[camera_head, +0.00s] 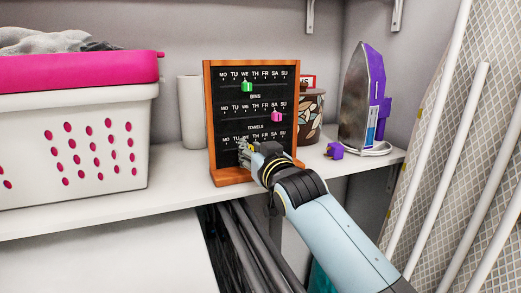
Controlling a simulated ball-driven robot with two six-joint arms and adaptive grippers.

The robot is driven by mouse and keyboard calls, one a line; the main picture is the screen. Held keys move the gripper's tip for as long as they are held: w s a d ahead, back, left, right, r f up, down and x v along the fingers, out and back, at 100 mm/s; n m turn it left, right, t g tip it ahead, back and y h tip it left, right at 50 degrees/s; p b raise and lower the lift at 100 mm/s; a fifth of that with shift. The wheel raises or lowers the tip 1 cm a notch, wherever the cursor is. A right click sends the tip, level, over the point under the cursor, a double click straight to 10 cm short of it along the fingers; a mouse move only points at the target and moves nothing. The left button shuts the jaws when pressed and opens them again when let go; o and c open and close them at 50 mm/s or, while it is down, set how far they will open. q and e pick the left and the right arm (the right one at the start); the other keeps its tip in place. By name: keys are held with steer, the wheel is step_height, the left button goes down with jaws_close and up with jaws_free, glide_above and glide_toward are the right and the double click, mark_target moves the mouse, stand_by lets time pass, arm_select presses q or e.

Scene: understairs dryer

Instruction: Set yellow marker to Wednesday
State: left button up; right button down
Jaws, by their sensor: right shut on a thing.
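A wooden-framed black day board (226,112) stands upright on the shelf, with three rows of day letters. A green marker (247,87) sits under WE in the top row. A pink marker (277,117) sits under SA in the middle row. My right gripper (245,149) is at the bottom row, below about WE, shut on the yellow marker. The gripper's fingers hide nearly all of that marker, so its exact day cannot be read. My left gripper is not in view.
A white basket with a pink rim (75,133) stands left on the white shelf (120,211). A white cylinder (191,112) is beside the board. A patterned canister (311,117), a purple plug (334,151) and an iron (360,98) stand right. White poles lean at far right.

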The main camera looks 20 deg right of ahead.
steer(key=c, duration=1.6)
jaws_free()
steer(key=o, duration=0.4)
steer(key=shift+s, duration=0.1)
steer(key=shift+s+f, duration=0.1)
steer(key=shift+s, duration=0.2)
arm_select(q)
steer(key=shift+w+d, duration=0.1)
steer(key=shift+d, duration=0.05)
arm_select(e)
steer(key=s, duration=1.1)
steer(key=shift+s+a, duration=0.15)
steer(key=shift+a, duration=0.15)
